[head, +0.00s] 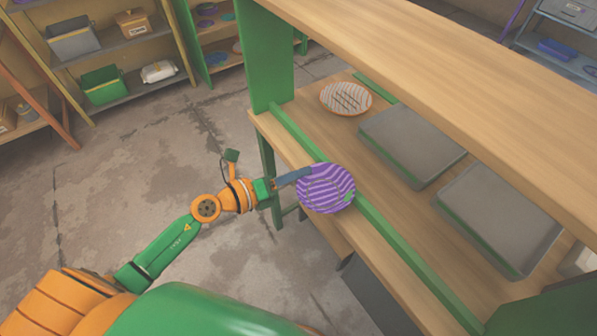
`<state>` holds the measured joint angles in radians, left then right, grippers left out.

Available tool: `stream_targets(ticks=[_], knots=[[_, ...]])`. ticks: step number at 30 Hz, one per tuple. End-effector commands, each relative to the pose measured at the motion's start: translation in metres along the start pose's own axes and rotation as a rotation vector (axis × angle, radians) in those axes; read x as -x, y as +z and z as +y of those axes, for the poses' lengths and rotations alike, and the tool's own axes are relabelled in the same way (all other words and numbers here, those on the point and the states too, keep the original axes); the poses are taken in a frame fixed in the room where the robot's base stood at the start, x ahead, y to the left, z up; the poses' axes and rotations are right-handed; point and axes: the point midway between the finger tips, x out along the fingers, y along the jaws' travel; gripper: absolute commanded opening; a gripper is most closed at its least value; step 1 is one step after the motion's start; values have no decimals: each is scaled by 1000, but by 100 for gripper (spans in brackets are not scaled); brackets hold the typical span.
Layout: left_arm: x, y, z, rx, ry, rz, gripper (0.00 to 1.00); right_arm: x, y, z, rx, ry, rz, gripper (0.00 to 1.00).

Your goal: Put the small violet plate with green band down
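The violet plate (326,190) has pale wavy stripes, and a small green patch shows at its right edge. My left gripper (303,174) reaches in from the left and meets the plate's upper left edge. It appears shut on that edge; the fingertips are partly hidden. The plate appears in front of the green front rail of the wooden shelf (318,115). I cannot tell its height above the shelf. My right gripper is not in view.
A white and orange striped plate (346,98) lies at the shelf's far end. Two grey trays or blocks, the nearer (497,218) and the farther (412,144), sit on the shelf. A wooden upper board (450,70) overhangs them. A green post (266,60) stands at the far end.

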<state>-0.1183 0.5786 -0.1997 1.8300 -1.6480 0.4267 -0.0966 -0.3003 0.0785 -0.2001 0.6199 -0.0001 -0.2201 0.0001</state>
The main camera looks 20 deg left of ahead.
Motion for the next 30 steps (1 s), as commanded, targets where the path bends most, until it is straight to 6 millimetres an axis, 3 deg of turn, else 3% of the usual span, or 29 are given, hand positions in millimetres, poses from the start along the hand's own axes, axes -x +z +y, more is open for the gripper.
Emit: stream_targets(ticks=[9, 12, 13, 21, 25, 30], knots=[[-2, -4, 6, 0, 0, 0, 0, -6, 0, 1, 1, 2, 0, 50], [-2, -4, 6, 0, 0, 0, 30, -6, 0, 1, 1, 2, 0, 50], [-2, -4, 6, 0, 0, 0, 32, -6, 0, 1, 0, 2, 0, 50], [-2, -4, 5, 0, 0, 0, 32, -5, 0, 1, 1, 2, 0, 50], [2, 6, -7, 0, 0, -1, 32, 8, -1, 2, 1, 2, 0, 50], [36, -1, 1, -1, 5, 3, 32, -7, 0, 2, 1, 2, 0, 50]])
